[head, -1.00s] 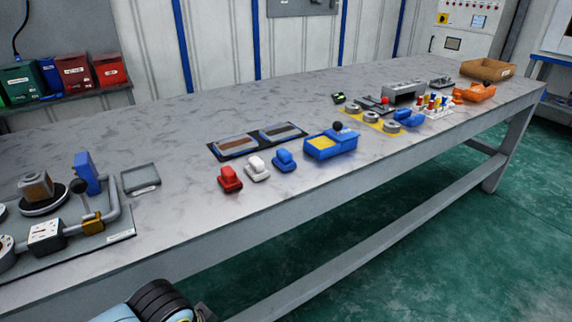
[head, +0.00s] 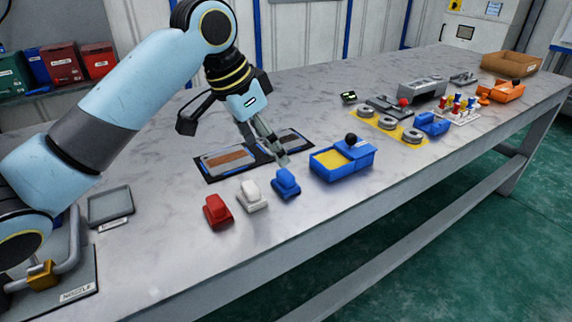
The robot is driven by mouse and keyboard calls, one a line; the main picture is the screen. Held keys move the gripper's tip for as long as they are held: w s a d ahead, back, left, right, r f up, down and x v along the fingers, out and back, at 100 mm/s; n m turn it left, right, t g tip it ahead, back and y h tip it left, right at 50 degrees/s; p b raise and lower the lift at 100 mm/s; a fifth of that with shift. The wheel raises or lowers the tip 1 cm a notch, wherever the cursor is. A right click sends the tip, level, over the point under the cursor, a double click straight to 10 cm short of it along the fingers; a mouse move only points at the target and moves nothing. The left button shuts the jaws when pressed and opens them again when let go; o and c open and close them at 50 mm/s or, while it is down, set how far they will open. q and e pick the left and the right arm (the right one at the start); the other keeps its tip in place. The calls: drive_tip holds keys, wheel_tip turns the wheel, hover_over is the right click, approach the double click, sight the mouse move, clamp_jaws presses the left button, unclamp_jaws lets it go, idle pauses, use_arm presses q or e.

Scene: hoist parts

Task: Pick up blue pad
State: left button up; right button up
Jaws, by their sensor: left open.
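The blue pad (head: 286,183) is a small rounded block on the table, at the right end of a short row with a white pad (head: 251,196) and a red pad (head: 217,211). My left gripper (head: 235,140) is open and empty above the table, with its fingers spread wide. One finger hangs over the dark mat, just behind and up-left of the blue pad in the picture; it does not appear to touch the pad. My right gripper is out of view.
The dark mat (head: 204,176) with two grey plates lies behind the pads. A blue box with a yellow inset (head: 331,160) and a black knob stands right of the blue pad. A shallow grey tray (head: 108,204) is at left. The table front is clear.

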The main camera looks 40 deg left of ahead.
sight(285, 173)
use_arm(q)
drive_tip(key=x, duration=0.2)
drive_tip(key=b+x, duration=0.1)
drive_tip(key=x, duration=0.2)
drive_tip(key=shift+w+a+r, duration=0.1)
drive_tip(key=shift+w, duration=0.2)
drive_tip(key=shift+w+f, duration=0.15)
drive_tip(key=shift+f, duration=0.2)
drive_tip(key=b+x, duration=0.1)
drive_tip(key=x, duration=0.2)
drive_tip(key=shift+w+f, duration=0.1)
drive_tip(key=shift+f, duration=0.3)
drive_tip(key=shift+w+f, duration=0.15)
drive_tip(key=shift+f, duration=0.25)
drive_tip(key=c, duration=1.3)
drive_tip(key=shift+o, duration=0.2)
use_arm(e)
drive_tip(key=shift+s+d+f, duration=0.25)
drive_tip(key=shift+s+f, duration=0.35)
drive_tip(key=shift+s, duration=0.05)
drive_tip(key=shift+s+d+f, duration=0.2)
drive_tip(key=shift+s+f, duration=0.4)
use_arm(q)
drive_tip(key=shift+r, duration=0.2)
